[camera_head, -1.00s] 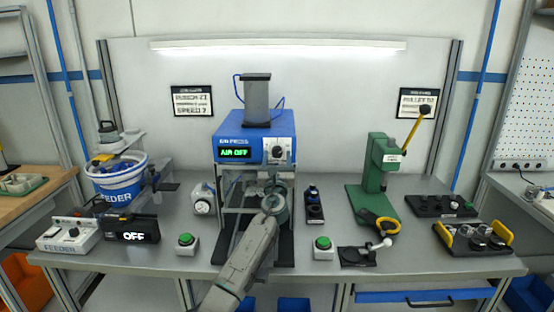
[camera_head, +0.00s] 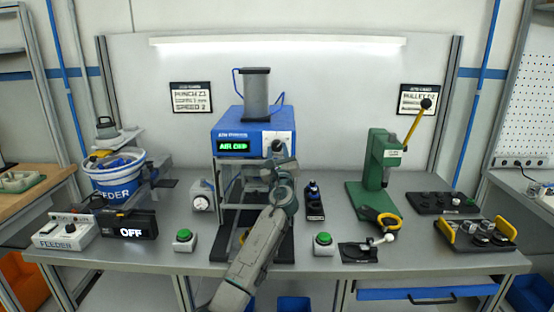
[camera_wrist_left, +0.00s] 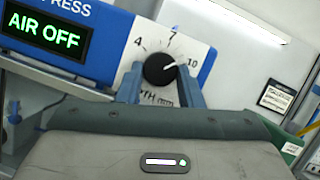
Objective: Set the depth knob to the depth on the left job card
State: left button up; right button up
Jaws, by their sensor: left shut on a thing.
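The blue air press (camera_head: 228,134) stands at the middle of the bench; its display reads AIR OFF. The black depth knob (camera_wrist_left: 160,68) sits on the white dial plate (camera_wrist_left: 200,48) on the press front, marked 4, 7 and 10. Its white pointer aims right, close to the 10. My right gripper is not in view.
A feeder bowl (camera_head: 114,186) and an OFF display (camera_head: 131,232) stand at left. Green buttons (camera_head: 184,237) (camera_head: 323,239) flank the press front. A green lever press (camera_head: 377,170) stands at right, near trays of dark parts (camera_head: 478,238). A second card (camera_head: 417,99) hangs at right.

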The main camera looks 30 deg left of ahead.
pick_arm(q)
jog(key=n+g+b, duration=0.1)
jog(key=n, duration=0.1)
jog(key=n+g+y+b, duration=0.1)
jog(key=n, duration=0.2)
jog(key=shift+w+d+f, duration=0.1)
jog(key=shift+d, duration=0.05)
jog(key=n+g+y+b, duration=0.1)
jog(key=n, duration=0.1)
jog(key=shift+d+n, duration=0.1)
jog(key=shift+n, duration=0.2)
jog(key=shift+w+r+n+g+b, duration=0.1)
jog(key=shift+r+n+g+b, duration=0.1)
jog(key=shift+n+g+b, duration=0.65)
jog(key=shift+n+p, duration=0.3)
jog(key=shift+n, duration=0.45)
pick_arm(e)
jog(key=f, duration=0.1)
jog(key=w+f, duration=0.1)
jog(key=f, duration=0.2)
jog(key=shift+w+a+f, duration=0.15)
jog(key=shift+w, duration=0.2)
pick_arm(q)
jog(key=shift+n, duration=0.3)
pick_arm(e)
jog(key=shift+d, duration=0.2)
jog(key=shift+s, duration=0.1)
